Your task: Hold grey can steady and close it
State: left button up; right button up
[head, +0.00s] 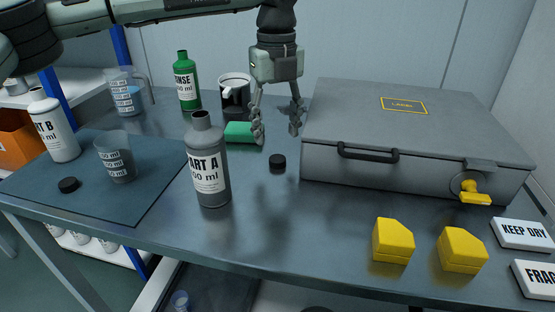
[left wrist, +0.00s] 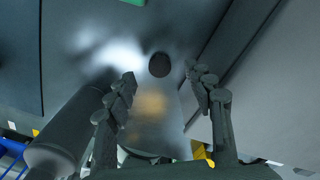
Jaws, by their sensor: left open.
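The grey can (head: 208,170), a bottle labelled PART A, stands upright near the front of the table, with no cap on its neck. It also shows at the left of the left wrist view (left wrist: 62,135). A small black cap (head: 277,161) lies on the table right of the can; the left wrist view shows it too (left wrist: 159,65). My left gripper (head: 277,130) is open and empty above the cap, its fingers pointing down. In the left wrist view the cap appears between and beyond the fingertips (left wrist: 160,75). My right gripper is out of view.
A grey case (head: 330,165) fills the table's right side. A green block (head: 238,133), a mug (head: 235,97) and a green bottle (head: 187,80) stand behind. A white bottle (head: 55,125), a beaker (head: 117,158) and another black cap (head: 68,185) are on the left mat. Yellow blocks (head: 393,240) sit in front.

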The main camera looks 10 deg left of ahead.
aim_at(276, 157)
pick_arm(q)
jog(key=shift+f, duration=0.1)
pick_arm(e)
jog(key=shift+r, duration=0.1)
pick_arm(q)
jog(key=f, duration=0.3)
jog(key=f+p, duration=0.1)
jog(key=f, duration=0.1)
jog(key=shift+s, duration=0.25)
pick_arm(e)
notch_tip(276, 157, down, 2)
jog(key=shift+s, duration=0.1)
pick_arm(q)
jog(key=c, duration=0.8)
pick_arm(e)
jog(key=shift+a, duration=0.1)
